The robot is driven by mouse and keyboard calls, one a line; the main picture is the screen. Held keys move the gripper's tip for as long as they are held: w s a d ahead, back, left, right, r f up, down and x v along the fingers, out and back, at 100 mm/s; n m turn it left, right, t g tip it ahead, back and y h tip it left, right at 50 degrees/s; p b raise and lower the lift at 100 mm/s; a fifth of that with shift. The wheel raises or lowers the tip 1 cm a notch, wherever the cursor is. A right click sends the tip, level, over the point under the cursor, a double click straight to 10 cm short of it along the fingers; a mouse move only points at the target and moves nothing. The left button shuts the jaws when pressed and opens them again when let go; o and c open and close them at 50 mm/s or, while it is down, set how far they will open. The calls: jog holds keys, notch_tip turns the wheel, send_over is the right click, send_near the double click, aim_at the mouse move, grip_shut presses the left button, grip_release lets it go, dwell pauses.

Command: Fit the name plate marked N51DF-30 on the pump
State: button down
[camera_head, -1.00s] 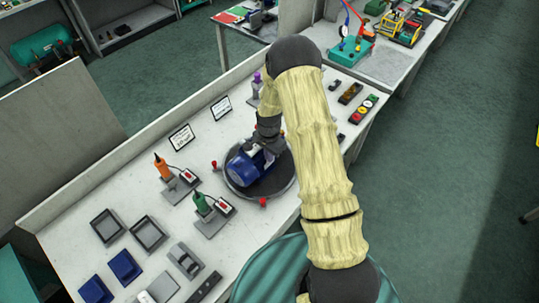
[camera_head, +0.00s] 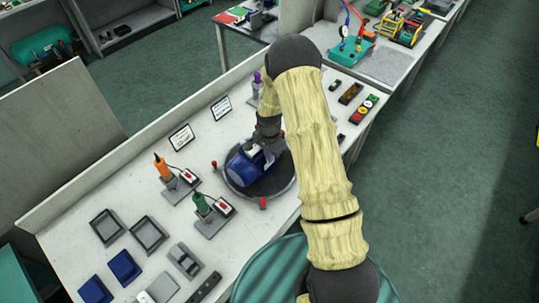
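The blue pump (camera_head: 245,166) lies on a round dark turntable (camera_head: 240,190) on the bench, with small red knobs around its rim. My gripper (camera_head: 270,150) is at the pump's upper right side, close above it or touching it; I cannot tell which. My arm hides the right part of the pump and turntable. The fingers are too small and dark to tell whether they are open or hold something. I cannot make out a name plate marked N51DF-30. Two white cards with small print (camera_head: 181,138) (camera_head: 221,107) stand at the bench's back, unreadable.
Left of the turntable stand an orange-handled tool (camera_head: 162,166) and a green-handled tool (camera_head: 203,205) on grey bases. Dark trays (camera_head: 107,227), blue trays (camera_head: 124,266) and grey parts lie at the front left. A button strip (camera_head: 364,110) and small parts lie at the right end.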

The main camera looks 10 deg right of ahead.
jog(key=c, duration=2.1)
grip_release()
jog(key=o, duration=0.5)
jog(key=shift+a, duration=0.1)
jog(key=shift+r, duration=0.1)
jog(key=shift+r+p, duration=1.7)
jog(key=shift+r, duration=1.2)
